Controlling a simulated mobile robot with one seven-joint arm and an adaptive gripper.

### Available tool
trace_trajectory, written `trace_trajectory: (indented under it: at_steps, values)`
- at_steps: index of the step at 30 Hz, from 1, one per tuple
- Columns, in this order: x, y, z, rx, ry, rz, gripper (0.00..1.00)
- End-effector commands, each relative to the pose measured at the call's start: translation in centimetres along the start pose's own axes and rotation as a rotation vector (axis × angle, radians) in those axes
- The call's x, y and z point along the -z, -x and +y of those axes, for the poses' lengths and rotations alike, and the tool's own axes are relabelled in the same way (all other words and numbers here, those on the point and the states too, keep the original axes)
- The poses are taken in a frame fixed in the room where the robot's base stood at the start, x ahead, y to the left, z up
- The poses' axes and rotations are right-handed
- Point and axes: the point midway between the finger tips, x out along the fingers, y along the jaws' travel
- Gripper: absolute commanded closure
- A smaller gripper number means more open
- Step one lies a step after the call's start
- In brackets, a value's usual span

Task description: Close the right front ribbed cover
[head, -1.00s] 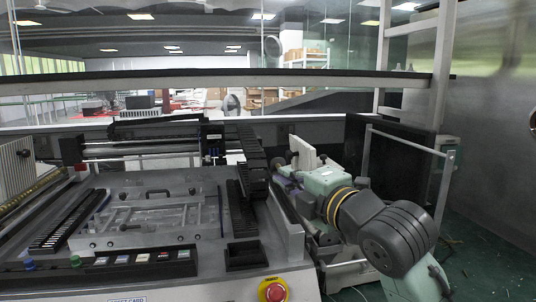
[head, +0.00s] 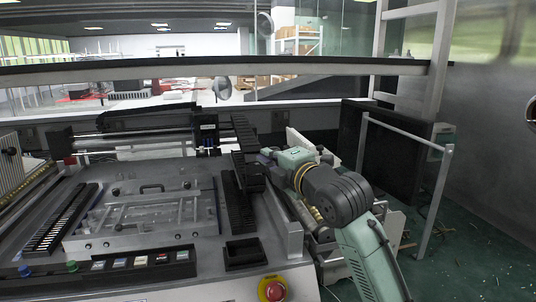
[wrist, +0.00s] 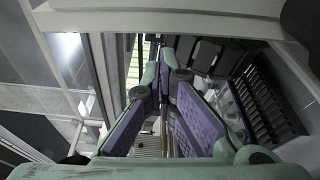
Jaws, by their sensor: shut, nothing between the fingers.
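A dark ribbed cover (head: 244,138) stands raised and tilted at the right side of the machine. Below it a dark ribbed strip (head: 236,205) lies along the machine top; I cannot tell exactly how the two join. My gripper (wrist: 165,72) is shut and empty in the wrist view, its purple-padded fingers close together at the tips. In the head view my wrist reaches in from the right, beside the raised cover's lower end; the fingertips are hidden or too dark to make out. Whether they touch the cover I cannot tell. A black ribbed part (wrist: 262,98) shows right of the fingers in the wrist view.
The machine top holds a clear plate with a handle (head: 140,215), a left ribbed strip (head: 62,220), a small black bin (head: 243,253) and a red stop button (head: 272,290). A metal rail frame (head: 408,140) stands at right. Green floor is open at lower right.

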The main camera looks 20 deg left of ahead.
Motion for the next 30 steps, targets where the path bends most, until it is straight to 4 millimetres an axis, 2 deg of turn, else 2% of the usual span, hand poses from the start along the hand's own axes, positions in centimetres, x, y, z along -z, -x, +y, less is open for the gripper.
trace_trajectory:
  at_steps: [6,22,30]
  values:
    - [-1.6,0.6,0.1,0.0,0.0,0.003,1.0]
    - [-2.0,0.7,0.0,-0.005,-0.014,0.003,1.0]
    - [-3.4,1.1,0.5,-0.036,-0.128,0.004,1.0]
